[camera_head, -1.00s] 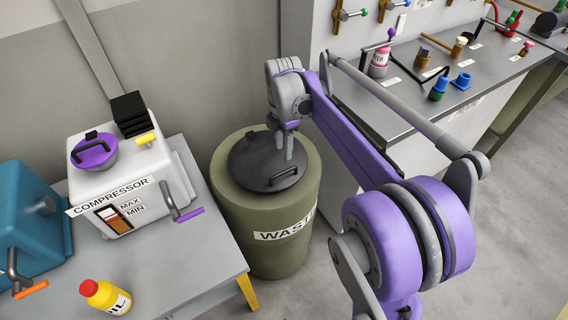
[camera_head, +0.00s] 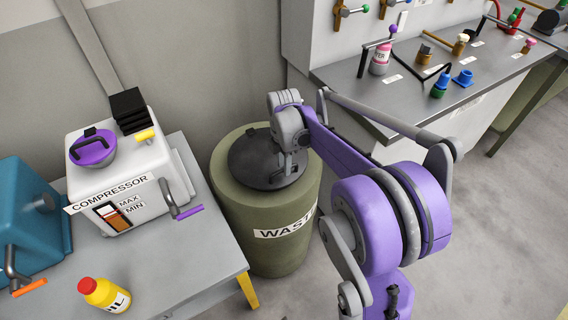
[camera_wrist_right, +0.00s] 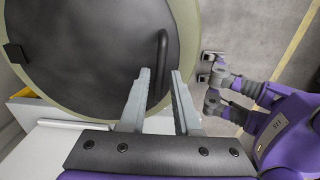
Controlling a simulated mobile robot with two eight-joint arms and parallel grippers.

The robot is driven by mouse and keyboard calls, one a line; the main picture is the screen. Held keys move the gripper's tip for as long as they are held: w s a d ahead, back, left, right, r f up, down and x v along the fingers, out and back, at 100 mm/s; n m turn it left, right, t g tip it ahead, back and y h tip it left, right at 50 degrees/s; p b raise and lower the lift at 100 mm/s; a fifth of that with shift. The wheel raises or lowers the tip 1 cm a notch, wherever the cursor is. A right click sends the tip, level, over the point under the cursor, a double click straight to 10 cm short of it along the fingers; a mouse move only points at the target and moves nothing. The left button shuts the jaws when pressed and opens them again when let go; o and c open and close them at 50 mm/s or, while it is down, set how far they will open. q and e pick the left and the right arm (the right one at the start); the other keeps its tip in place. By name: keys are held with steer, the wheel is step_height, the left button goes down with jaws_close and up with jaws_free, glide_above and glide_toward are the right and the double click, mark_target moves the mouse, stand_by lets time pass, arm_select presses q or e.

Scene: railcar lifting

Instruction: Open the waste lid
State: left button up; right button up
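The waste lid (camera_head: 245,160) is a dark round disc lying flat on the olive waste barrel (camera_head: 262,220), closed. It fills much of the right wrist view (camera_wrist_right: 85,60). Its black bar handle (camera_wrist_right: 161,60) stands near the lid's edge, largely hidden by my gripper in the head view. My right gripper (camera_head: 287,168) is over the handle's side of the lid. In the right wrist view my right gripper (camera_wrist_right: 160,75) has its two grey fingers apart, with the handle showing between their tips. Whether the fingers touch it cannot be told. My left gripper is not in view.
A grey table with a white compressor (camera_head: 125,165) and a yellow oil bottle (camera_head: 105,295) stands left of the barrel. A metal workbench (camera_head: 400,110) with bottles and small parts is at the right. Grey floor (camera_head: 490,240) is clear in front of the workbench.

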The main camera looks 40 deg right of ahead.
jaws_close()
stand_by(1.1)
